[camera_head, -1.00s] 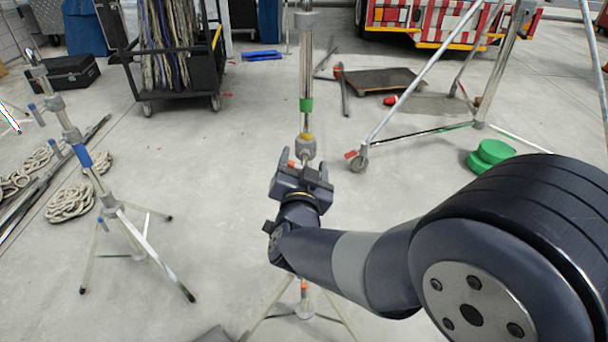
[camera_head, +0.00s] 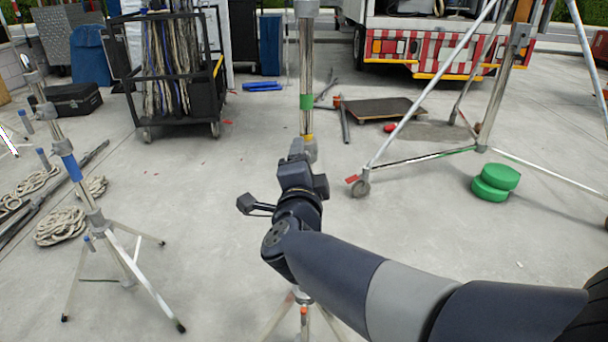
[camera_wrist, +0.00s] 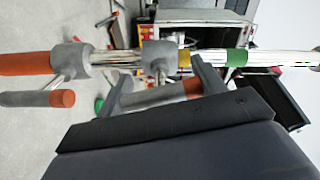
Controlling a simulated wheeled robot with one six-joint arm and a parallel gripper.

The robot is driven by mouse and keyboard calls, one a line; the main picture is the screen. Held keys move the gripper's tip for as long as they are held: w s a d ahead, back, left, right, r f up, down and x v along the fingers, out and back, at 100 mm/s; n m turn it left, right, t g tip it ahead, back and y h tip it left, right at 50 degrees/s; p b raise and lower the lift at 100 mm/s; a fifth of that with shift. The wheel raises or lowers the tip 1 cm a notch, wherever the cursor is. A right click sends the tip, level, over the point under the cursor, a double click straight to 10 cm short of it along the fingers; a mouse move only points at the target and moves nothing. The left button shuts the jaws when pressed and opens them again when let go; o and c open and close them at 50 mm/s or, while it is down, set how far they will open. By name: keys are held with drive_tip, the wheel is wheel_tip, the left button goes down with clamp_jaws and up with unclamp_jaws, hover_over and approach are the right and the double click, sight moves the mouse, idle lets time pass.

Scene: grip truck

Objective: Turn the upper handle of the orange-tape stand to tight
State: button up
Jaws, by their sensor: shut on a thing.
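The orange-tape stand (camera_head: 306,70) is a bright metal pole standing ahead of me. In the head view my gripper (camera_head: 297,155) reaches its collar and hides the handle there. The wrist view shows the pole lying across the picture, with orange tape (camera_wrist: 28,63) at the left and two grey collars. The upper handle (camera_wrist: 165,94), grey with orange, hangs by the upper collar (camera_wrist: 160,58) between the fingers of my gripper (camera_wrist: 162,88), which is shut on it. The lower handle (camera_wrist: 40,98), with an orange tip, is clear of the fingers.
A blue-tape stand (camera_head: 75,170) stands at the left, near coiled rope (camera_head: 62,226). A black cable cart (camera_head: 180,110) is behind. A large tripod frame (camera_head: 425,80) and green discs (camera_head: 495,182) are at the right. A red-and-white truck (camera_head: 430,45) stands at the back.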

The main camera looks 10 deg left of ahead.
drive_tip(key=shift+m+b, duration=0.35)
drive_tip(key=shift+m, duration=0.25)
drive_tip(key=o, duration=1)
drive_tip(key=s, duration=0.3)
drive_tip(key=s+d+p, duration=0.1)
drive_tip(key=s, duration=0.3)
drive_tip(key=s+d+p, duration=0.1)
drive_tip(key=s, duration=0.2)
drive_tip(key=shift+s, duration=0.3)
drive_tip(key=shift+w, duration=0.15)
